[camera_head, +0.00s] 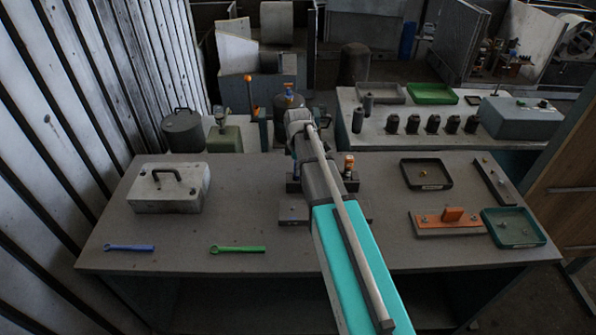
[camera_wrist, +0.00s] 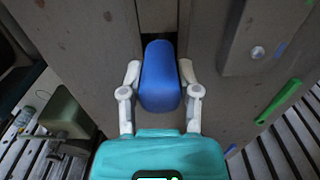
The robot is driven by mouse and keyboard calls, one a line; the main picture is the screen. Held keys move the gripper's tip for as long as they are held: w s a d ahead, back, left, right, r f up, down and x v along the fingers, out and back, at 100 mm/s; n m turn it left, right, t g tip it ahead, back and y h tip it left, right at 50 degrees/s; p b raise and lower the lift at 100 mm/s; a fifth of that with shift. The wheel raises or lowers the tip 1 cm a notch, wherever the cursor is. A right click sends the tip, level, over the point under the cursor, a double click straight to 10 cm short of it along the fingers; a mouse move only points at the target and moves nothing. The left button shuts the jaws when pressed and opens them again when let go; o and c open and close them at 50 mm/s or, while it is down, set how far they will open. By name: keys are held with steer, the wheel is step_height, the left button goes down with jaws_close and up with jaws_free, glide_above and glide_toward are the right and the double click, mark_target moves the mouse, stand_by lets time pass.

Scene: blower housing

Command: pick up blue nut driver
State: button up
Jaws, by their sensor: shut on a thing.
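In the wrist view, the blue nut driver (camera_wrist: 160,88) shows as a thick, rounded blue handle. My gripper (camera_wrist: 160,72) has one pale finger on each side of this handle and is shut on it. The driver's shaft and tip are hidden. A dark slot opens just beyond the handle; I cannot tell whether the driver is still in a holder. In the head view my arm covers the middle of the bench, and the gripper's fingers cannot be made out.
On the bench (camera_head: 180,232) lie a blue wrench (camera_head: 130,248) and a green wrench (camera_head: 238,249). A grey block with a handle (camera_head: 168,188) stands left. An orange-topped tool (camera_head: 349,162) stands close right of my arm. Trays (camera_head: 426,186) and an orange fixture (camera_head: 450,222) sit right.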

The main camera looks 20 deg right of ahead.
jaws_close()
steer(key=shift+r, duration=0.15)
step_height(320, 180, up, 10)
steer(key=p, duration=1)
stand_by(0.5)
steer(key=shift+o, duration=1.1)
jaws_free()
jaws_close()
steer(key=shift+f, duration=0.2)
